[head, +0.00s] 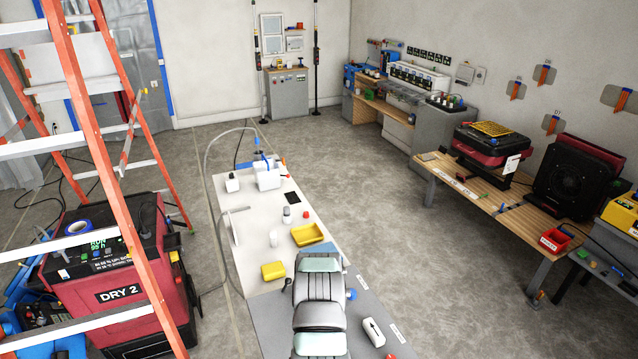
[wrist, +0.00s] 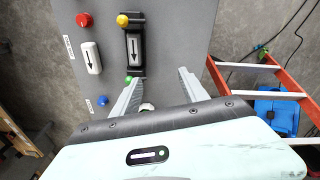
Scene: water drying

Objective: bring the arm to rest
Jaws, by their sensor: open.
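My arm (head: 320,302) reaches over the grey panel at the front of the long bench in the head view and hides my gripper there. In the wrist view my gripper (wrist: 158,76) is open, its two grey fingers spread apart above the grey panel (wrist: 175,30). A black fixture with an arrow plate (wrist: 134,47) lies just beyond the fingertips. A white block with an arrow (wrist: 91,58) is left of it and also shows in the head view (head: 374,332). A small, partly hidden object (wrist: 147,107) shows between the finger bases; I cannot tell what it is or whether it is touched.
Red (wrist: 84,19), yellow (wrist: 123,20) and blue (wrist: 103,100) knobs stand on the panel. Yellow trays (head: 307,234) lie on the white bench part. An orange ladder (head: 110,130) and the red DRY 2 machine (head: 115,265) stand left. Open floor (head: 400,220) lies right.

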